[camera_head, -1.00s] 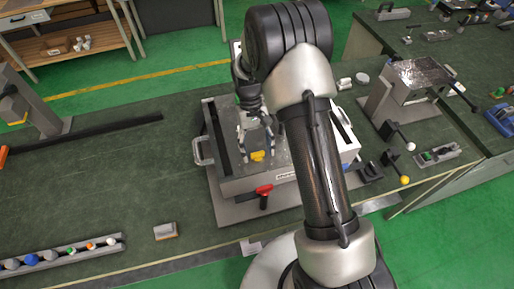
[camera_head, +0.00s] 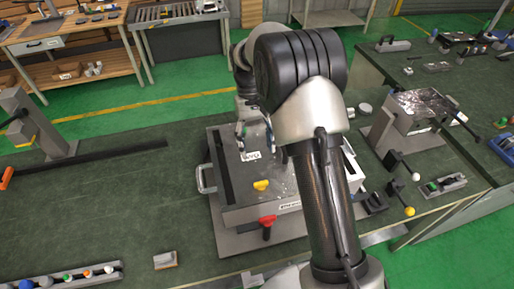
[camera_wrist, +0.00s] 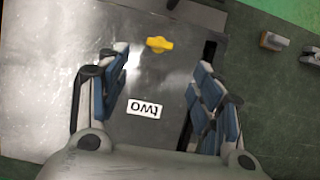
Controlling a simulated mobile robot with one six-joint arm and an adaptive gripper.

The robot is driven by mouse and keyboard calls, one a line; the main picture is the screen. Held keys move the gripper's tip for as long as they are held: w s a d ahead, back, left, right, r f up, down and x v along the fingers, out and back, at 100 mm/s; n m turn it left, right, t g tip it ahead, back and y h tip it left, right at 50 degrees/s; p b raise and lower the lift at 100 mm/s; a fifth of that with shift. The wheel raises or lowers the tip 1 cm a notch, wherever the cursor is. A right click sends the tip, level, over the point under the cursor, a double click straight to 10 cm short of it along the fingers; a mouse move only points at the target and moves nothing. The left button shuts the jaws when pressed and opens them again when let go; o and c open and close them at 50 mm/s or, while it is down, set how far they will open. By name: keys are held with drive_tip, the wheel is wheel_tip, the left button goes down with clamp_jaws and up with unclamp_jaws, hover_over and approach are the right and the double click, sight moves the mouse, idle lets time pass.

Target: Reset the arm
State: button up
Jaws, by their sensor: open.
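My gripper (camera_wrist: 160,105) is open and empty in the wrist view, its two blue-padded fingers apart above a grey metal plate. In the head view my gripper (camera_head: 254,137) is partly hidden by my own arm and hangs over the heating box (camera_head: 285,187). A yellow knob (camera_head: 261,185) sits on the plate in front of it; it also shows beyond the fingertips in the wrist view (camera_wrist: 159,44). A red handle (camera_head: 267,221) is on the box's front side.
A small block (camera_head: 165,260) and a rack of coloured pieces (camera_head: 62,277) lie at front left. A metal stand (camera_head: 405,112) and several knobbed levers (camera_head: 408,195) stand at right.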

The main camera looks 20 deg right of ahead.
idle(0.3)
drive_tip(key=s+r+t+b, duration=0.4)
drive_tip(key=s+r, duration=0.6)
drive_tip(key=r, duration=0.1)
drive_tip(key=s+f+t+b, duration=0.2)
drive_tip(key=s, duration=0.6)
drive_tip(key=s+f+t+b, duration=0.1)
drive_tip(key=s+t+b, duration=0.1)
drive_tip(key=s, duration=0.6)
drive_tip(key=shift+s+f+t+b, duration=0.3)
drive_tip(key=shift+f+t+b, duration=0.1)
drive_tip(key=shift+t, duration=0.1)
drive_tip(key=shift+d, duration=0.1)
